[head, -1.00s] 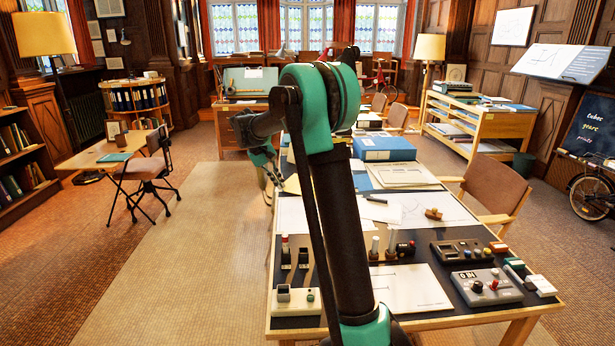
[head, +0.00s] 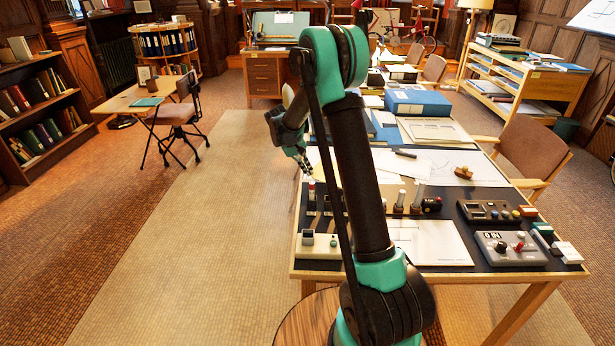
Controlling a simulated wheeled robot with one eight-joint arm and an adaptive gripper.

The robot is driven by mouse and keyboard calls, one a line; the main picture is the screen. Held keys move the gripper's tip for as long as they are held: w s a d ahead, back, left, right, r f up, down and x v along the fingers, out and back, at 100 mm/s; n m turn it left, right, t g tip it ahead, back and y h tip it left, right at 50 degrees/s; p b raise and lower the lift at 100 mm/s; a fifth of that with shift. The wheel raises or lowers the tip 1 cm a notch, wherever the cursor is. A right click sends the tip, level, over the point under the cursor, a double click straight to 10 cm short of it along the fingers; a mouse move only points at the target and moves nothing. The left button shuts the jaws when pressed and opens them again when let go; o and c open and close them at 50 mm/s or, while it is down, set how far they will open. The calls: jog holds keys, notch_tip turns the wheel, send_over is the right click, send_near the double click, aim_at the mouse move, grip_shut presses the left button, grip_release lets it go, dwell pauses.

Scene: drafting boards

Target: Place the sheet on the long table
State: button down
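The long table (head: 425,276) runs away from me, with a wooden edge and dark top. A white sheet (head: 440,243) lies flat at its near end, partly behind my arm. A larger drawn sheet (head: 458,166) lies farther back. Which one is the task's sheet I cannot tell. My gripper (head: 304,166) is small and dark at the table's left edge, left of my upright arm, pointing down. A pale sheet edge (head: 316,156) shows close beside it. Whether the gripper touches or holds it, or how its fingers stand, is too small to tell.
Control boxes (head: 510,247) and a switch box (head: 318,245) stand at the table's near end. A stamp (head: 463,172) and blue box (head: 417,103) are farther back. A chair (head: 530,150) stands at the right side.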

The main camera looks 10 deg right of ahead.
aim_at(307, 183)
jog(key=shift+f, duration=1.5)
jog(key=c, duration=2.3)
grip_release()
jog(key=shift+f, duration=0.1)
jog(key=shift+o, duration=1.4)
